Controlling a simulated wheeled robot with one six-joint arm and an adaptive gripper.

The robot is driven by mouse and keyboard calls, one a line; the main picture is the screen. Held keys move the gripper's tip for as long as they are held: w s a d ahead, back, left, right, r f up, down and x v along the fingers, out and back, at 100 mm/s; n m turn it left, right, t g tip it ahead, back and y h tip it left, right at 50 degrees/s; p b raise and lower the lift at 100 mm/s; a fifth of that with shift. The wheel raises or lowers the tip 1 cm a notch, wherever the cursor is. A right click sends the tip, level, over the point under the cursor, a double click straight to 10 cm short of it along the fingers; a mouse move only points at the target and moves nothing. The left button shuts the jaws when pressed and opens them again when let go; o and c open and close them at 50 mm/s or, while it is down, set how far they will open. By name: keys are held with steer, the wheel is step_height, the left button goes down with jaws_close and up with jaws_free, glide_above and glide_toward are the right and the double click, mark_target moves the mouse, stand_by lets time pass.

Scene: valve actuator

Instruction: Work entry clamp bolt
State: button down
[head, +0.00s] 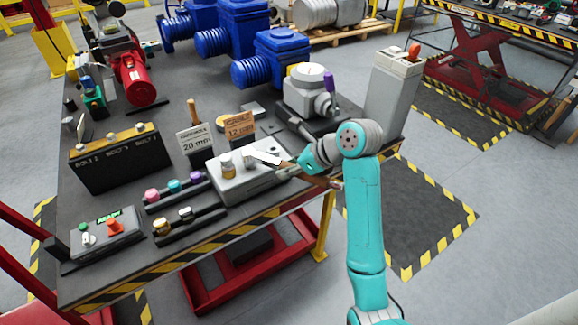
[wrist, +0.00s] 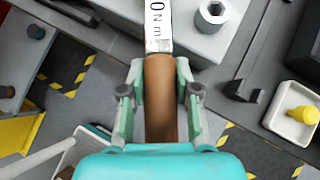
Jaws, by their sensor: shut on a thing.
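My gripper (head: 300,163) is shut on the brown handle (wrist: 160,95) of a tool with a white label (wrist: 158,30) ending in "0 Nm". In the head view the tool's white part (head: 266,158) reaches left over a grey block (head: 250,185). The tool's far end is out of the wrist view, and I cannot tell whether it touches anything. A brass fitting (head: 227,167) stands on the block's left part.
Signs marked 20 mm (head: 194,140) and 12 mm (head: 240,127) stand behind the block. Racks with coloured caps (head: 174,187) lie left of it. A grey valve unit (head: 311,90) stands behind my gripper. In the wrist view, a white tray (wrist: 279,122) holds a yellow piece.

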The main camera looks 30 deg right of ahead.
steer(key=shift+a, duration=0.15)
steer(key=shift+s+a+m+t+h, duration=0.15)
steer(key=shift+s+a+m+h, duration=0.15)
steer(key=shift+a+m, duration=0.2)
steer(key=shift+s+a+m+t+h, duration=0.15)
steer(key=shift+a+m+h, duration=0.25)
steer(key=shift+m, duration=0.1)
steer(key=shift+a, duration=0.15)
steer(key=shift+s+a+m+h, duration=0.15)
steer(key=shift+a+m+h, duration=0.25)
steer(key=shift+a+m, duration=0.15)
steer(key=shift+s+a+m+h, duration=0.15)
steer(key=shift+a+m+h, duration=0.3)
steer(key=shift+m, duration=0.1)
steer(key=shift+y, duration=0.25)
steer(key=shift+r, duration=0.15)
